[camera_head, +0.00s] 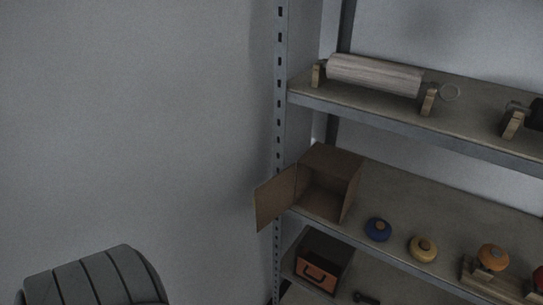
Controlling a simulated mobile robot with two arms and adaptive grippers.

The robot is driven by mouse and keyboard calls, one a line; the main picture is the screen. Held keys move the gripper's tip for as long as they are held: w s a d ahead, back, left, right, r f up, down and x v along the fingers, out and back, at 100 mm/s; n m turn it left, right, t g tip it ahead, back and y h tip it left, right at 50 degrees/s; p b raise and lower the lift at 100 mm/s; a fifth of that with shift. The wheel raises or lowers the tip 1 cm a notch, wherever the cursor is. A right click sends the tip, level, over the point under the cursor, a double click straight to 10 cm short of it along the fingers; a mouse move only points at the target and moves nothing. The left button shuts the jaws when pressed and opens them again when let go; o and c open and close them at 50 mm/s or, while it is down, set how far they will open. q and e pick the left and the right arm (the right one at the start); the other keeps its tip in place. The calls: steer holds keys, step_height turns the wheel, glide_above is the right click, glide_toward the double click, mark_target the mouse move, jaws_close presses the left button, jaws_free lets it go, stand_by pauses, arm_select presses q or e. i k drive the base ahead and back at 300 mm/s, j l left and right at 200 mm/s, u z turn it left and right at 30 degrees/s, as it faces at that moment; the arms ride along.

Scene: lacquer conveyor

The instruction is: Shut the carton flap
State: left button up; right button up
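A brown cardboard carton (344,176) stands on the middle shelf near the shelf's left upright. Its flap (276,197) is open, swung out to the left past the upright, so the carton's front opening shows. The inside looks empty from here. Neither of my grippers shows in the head view, so nothing of mine is seen touching the carton or the flap.
The grey metal shelf upright (280,110) stands beside the flap. Blue (378,229), yellow (423,248) and orange (493,257) round items sit right of the carton. A roller (375,75) rests above; an orange-fronted box (317,275) sits below.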

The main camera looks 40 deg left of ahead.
mark_target(273, 198)
steer(key=u, duration=0.95)
